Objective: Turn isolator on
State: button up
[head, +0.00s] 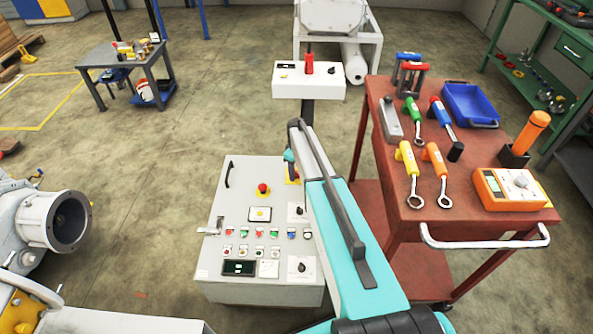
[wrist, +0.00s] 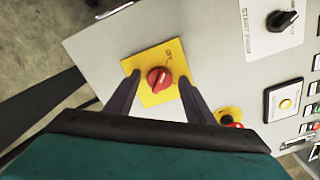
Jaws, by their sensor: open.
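The isolator is a red rotary knob (wrist: 160,80) on a square yellow plate (wrist: 160,97), set on the face of the grey control cabinet (head: 222,267). My gripper (wrist: 159,75) is open, with one dark finger on each side of the red knob in the wrist view. I cannot tell whether the fingers touch it. In the head view my arm hides the knob, and only a bit of its yellow plate (head: 292,180) shows beside my gripper.
A red emergency button (head: 263,188) sits on the cabinet near the isolator, with several small buttons and black selector knobs lower down. A red tool trolley (head: 390,215) stands close on the right. A white box on a post (head: 290,85) stands behind.

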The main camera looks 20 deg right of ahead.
jog(key=shift+c, duration=0.3)
jog(key=c, duration=1)
jog(key=shift+d, duration=0.1)
